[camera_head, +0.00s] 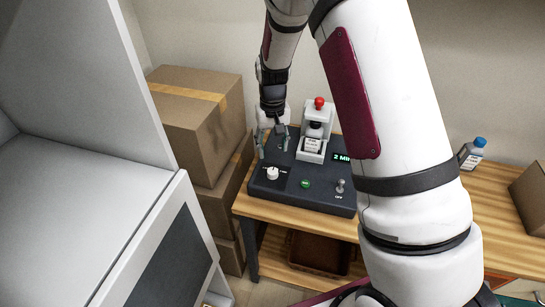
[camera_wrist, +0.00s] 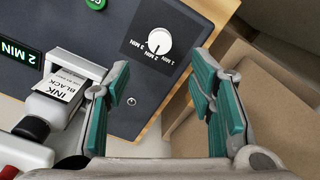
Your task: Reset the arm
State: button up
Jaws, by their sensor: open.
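My gripper (camera_head: 273,138) hangs fingers down over the back left corner of the dark mug press (camera_head: 320,198). In the wrist view my gripper (camera_wrist: 165,105) is open, with its two green-padded fingers apart and nothing between them. The press carries a white dial (camera_head: 272,172), a green button (camera_head: 306,183), a toggle switch (camera_head: 340,186) marked OFF and a display (camera_head: 343,157) reading 2 MIN. A white holder with a red knob (camera_head: 319,103) stands at its back. An ink bottle (camera_wrist: 55,100) labelled black sits in that holder.
The press stands on a wooden table (camera_head: 490,212). Stacked cardboard boxes (camera_head: 195,125) stand close to the left of my gripper. A blue-capped bottle (camera_head: 472,153) and another box (camera_head: 530,200) are at the right. A grey cabinet (camera_head: 90,200) fills the left.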

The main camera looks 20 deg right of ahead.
jog(key=shift+r, duration=0.95)
jog(key=s+r+t, duration=0.1)
jog(key=s+r, duration=0.4)
jog(key=r, duration=0.5)
jog(key=s+r+t, duration=0.2)
jog(key=s+r, duration=0.4)
jog(key=r, duration=0.4)
jog(key=s+r+t, duration=0.1)
jog(key=s+r, duration=0.2)
jog(key=s, duration=0.6)
jog(key=s+r+n+t, duration=0.1)
jog(key=s+r, duration=0.2)
jog(key=s, duration=0.5)
jog(key=shift+s+r+t, duration=0.3)
jog(key=shift+s+r, duration=0.05)
jog(key=shift+s, duration=0.05)
